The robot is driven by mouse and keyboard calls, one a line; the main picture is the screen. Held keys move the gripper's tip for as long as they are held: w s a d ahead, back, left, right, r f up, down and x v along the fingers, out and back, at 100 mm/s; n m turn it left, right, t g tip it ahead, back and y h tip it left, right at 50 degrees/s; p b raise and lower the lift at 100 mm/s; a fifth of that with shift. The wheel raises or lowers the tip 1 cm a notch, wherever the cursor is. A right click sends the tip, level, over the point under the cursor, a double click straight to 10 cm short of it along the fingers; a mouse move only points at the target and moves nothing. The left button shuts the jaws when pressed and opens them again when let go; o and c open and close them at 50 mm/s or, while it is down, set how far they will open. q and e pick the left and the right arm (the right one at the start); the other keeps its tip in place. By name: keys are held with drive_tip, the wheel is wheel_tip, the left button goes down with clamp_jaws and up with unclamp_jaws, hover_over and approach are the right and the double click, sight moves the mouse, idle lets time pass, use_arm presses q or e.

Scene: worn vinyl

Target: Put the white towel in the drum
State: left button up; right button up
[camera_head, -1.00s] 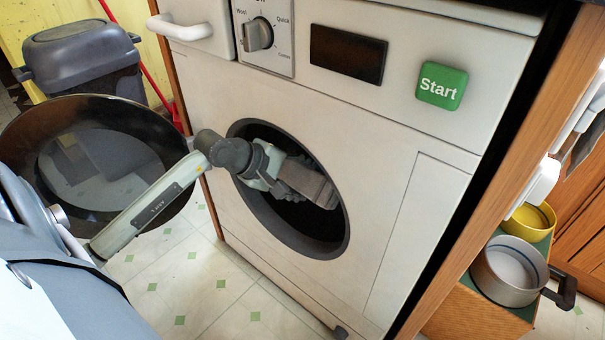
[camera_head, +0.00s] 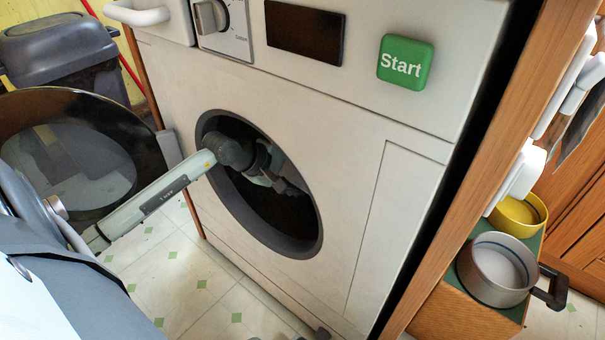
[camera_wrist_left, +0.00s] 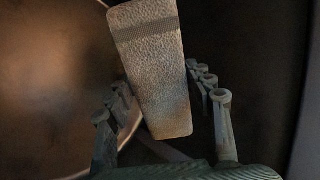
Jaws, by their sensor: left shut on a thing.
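The washing machine's drum (camera_head: 262,205) is dark inside, and its round opening faces me. My left arm reaches through the opening, and the left gripper (camera_head: 290,195) is inside, mostly hidden in shadow in the head view. In the left wrist view, the left gripper (camera_wrist_left: 165,112) is shut on the white towel (camera_wrist_left: 152,70), a folded block with a darker band near one end. It looks greyish in the dim light, with the drum wall (camera_wrist_left: 50,70) around it. The towel is hard to make out in the head view. My right gripper does not show.
The round door (camera_head: 75,160) stands open at the left, beside my arm. The green Start button (camera_head: 406,62) and a dial (camera_head: 210,16) are on the machine's front. A grey bin (camera_head: 60,50) stands behind the door. A pot (camera_head: 497,270) and yellow bowl (camera_head: 520,212) sit at the right.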

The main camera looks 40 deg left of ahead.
use_arm(q)
drive_tip(key=o, duration=1.3)
drive_tip(key=shift+o, duration=0.3)
drive_tip(key=o, duration=0.5)
